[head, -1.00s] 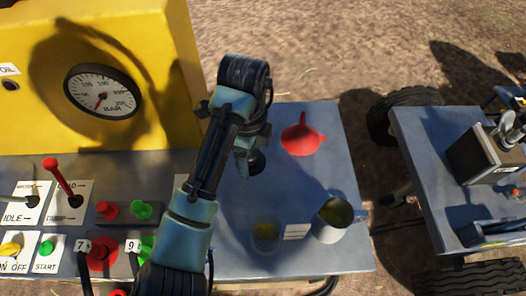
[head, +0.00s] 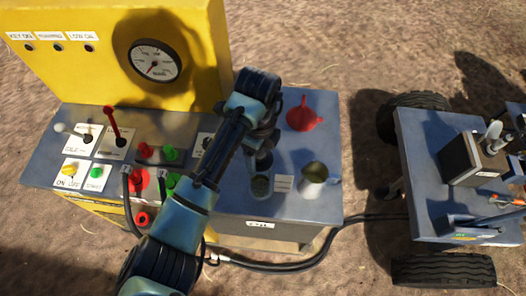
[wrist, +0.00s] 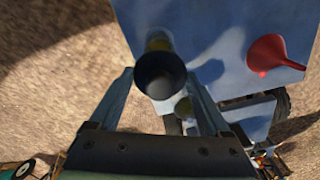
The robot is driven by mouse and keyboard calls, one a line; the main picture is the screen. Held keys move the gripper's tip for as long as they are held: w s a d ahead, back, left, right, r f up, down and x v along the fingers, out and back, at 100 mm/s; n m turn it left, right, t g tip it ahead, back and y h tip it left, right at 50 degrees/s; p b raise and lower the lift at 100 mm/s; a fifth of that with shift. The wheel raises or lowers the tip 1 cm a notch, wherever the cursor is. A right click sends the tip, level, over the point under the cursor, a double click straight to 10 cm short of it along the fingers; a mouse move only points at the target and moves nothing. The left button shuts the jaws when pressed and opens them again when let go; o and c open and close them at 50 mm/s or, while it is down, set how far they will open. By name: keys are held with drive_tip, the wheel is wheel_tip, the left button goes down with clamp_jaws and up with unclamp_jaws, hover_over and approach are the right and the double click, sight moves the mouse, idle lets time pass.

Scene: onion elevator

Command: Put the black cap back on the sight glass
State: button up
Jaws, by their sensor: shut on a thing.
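My gripper (head: 262,152) is shut on the black cap (head: 264,162), a small dark round piece. In the wrist view the cap (wrist: 160,75) sits between the two fingers, its dark round face toward the camera. The sight glass (head: 260,186) is a short clear cylinder with yellowish contents, standing on the blue-grey bench top. In the head view the cap appears just above and behind it. In the wrist view the cap partly hides the yellowish sight glass (wrist: 158,42). I cannot tell the exact gap between cap and glass.
A metal mug (head: 314,178) stands right of the sight glass, close to my gripper. A red funnel (head: 303,116) lies farther back. A yellow gauge panel (head: 110,50) and levers stand left. A cart (head: 440,180) with a dark box is at the right.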

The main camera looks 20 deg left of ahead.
drive_tip(key=shift+f+b, duration=1.95)
drive_tip(key=shift+f, duration=0.8)
drive_tip(key=shift+f, duration=0.85)
idle(1.0)
drive_tip(key=o, duration=1.2)
drive_tip(key=shift+r+p, duration=3.5)
